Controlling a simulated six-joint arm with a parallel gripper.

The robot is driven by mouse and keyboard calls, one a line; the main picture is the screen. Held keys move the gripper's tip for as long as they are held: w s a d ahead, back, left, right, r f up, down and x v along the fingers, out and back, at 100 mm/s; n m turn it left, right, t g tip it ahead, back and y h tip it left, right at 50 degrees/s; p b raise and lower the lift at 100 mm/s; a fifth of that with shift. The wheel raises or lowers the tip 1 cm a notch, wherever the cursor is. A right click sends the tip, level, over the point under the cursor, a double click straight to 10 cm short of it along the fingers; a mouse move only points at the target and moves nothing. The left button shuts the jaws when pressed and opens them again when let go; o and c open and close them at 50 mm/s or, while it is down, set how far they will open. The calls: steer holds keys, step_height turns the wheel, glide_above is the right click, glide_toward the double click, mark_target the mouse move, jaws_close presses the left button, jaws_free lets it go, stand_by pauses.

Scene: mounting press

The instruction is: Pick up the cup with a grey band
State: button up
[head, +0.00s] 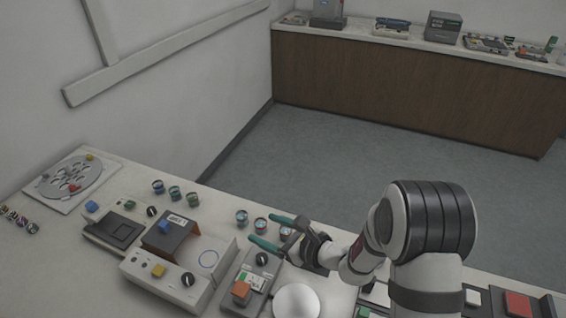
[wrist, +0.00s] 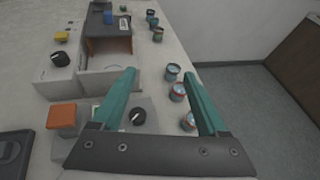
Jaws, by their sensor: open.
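Several small cups with pale blue tops stand in two groups along the bench's far edge. The nearer group has a cup (head: 241,217) at its left, a middle cup (head: 260,223) with a reddish band, and a cup (head: 286,233) partly hidden by my gripper. In the wrist view the farthest of these cups (wrist: 172,72) looks greyish; the middle cup (wrist: 178,92) and nearest cup (wrist: 188,121) show reddish bands. Which band is truly grey is too small to tell. My gripper (head: 262,229) is open and empty, its teal fingers pointing towards this group.
The farther group of cups (head: 174,193) has darker bands. A press unit with a brown block (head: 168,237) and a grey box with an orange button (head: 241,290) stand near my gripper. A round disc plate (head: 75,178) lies far left.

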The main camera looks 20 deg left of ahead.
steer(key=m+t, duration=0.1)
steer(key=m, duration=0.1)
glide_toward(239, 214)
steer(key=a, duration=0.3)
steer(key=shift+a+f+t+h, duration=0.1)
steer(key=shift+a+t+h, duration=0.05)
steer(key=shift+t+h, duration=0.2)
steer(key=x, duration=0.5)
steer(key=shift+w+f, duration=0.35)
steer(key=shift+w, duration=0.05)
jaws_close()
